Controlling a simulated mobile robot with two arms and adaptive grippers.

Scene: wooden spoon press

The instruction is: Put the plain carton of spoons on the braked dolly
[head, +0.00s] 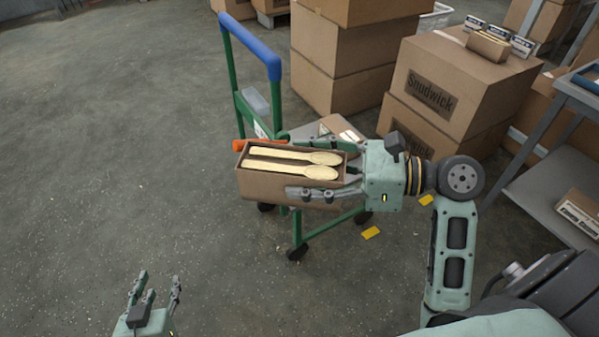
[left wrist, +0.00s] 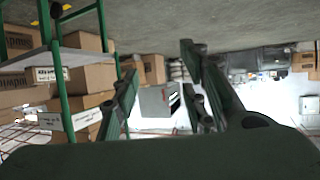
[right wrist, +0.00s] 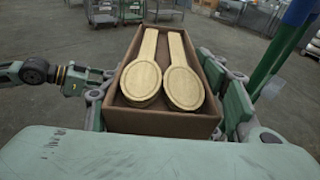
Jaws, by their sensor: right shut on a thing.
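My right gripper (head: 305,166) is shut on an open brown carton (head: 268,188) with a plain side, its fingers along the two long sides. Wooden spoons (head: 318,172) lie inside, bowls toward my wrist; the right wrist view shows the carton (right wrist: 160,122) and spoons (right wrist: 184,88) close up. The carton is held above the green dolly (head: 232,78), which has a blue handle and black wheels, and hides much of its deck. An orange part (head: 250,144) shows just behind the carton. My left gripper (head: 152,285) is open and empty, low at the left, away from the dolly.
Stacked cartons (head: 342,55) stand behind the dolly. A large carton marked Snudwick (head: 455,85) is to the right, with small boxes on top. A grey shelf cart (head: 545,185) stands at far right. Yellow floor marks (head: 371,233) lie near the dolly. The left floor is clear.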

